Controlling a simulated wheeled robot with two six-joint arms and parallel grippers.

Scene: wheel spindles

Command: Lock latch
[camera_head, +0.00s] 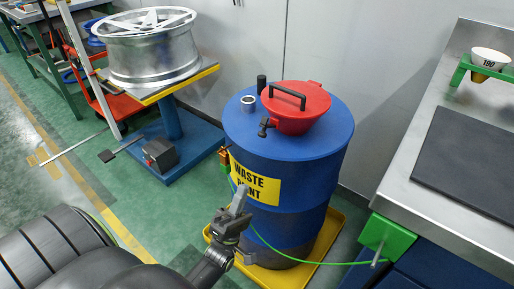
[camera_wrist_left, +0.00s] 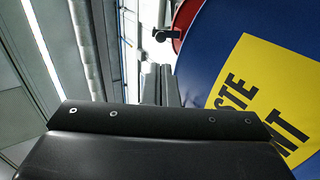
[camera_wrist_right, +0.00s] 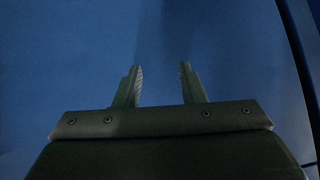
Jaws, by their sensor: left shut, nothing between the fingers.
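The blue waste drum (camera_head: 290,185) has a red lid (camera_head: 300,112) with a black handle on top. A small black latch (camera_head: 265,127) is at the lid's front left edge. It also shows in the left wrist view (camera_wrist_left: 165,34), beside the red lid edge. My left gripper (camera_head: 241,197) is shut and empty, in front of the yellow label and below the latch, apart from it. Its fingers (camera_wrist_left: 159,85) point up towards the latch in its wrist view. My right gripper (camera_wrist_right: 160,85) is open and empty, facing a plain blue surface; it is outside the head view.
The drum stands in a yellow tray (camera_head: 322,250), with a green cable (camera_head: 310,262) running right. A steel bench (camera_head: 415,185) is at the right. A wheel rim (camera_head: 150,50) rests on a stand at the back left. Green floor is open at the left.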

